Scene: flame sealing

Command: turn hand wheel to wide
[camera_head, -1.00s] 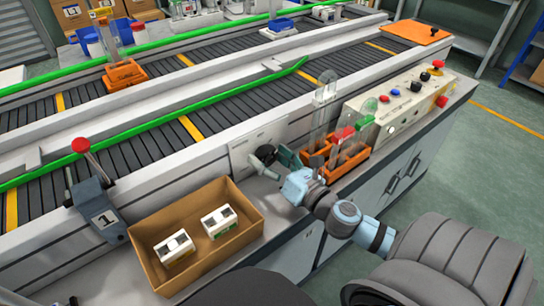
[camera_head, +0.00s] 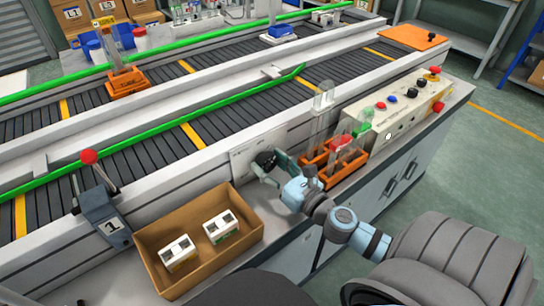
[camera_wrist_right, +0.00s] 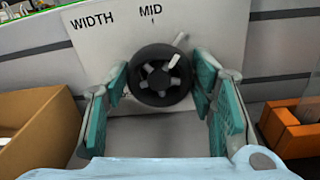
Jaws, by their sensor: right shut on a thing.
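The black hand wheel (camera_wrist_right: 160,75) sits on a pale panel (camera_wrist_right: 105,40) marked "WIDTH" and "MID". A pale handle and a white mark on the wheel point up and to the right, right of the "MID" tick. My right gripper (camera_wrist_right: 160,85) has its teal-padded fingers on either side of the wheel, shut on it. In the head view the right gripper (camera_head: 268,168) is at the panel on the conveyor's near side, and the wheel (camera_head: 266,160) is partly hidden by it. My left gripper is not in view.
A red-knobbed lever (camera_head: 90,158) is at left.

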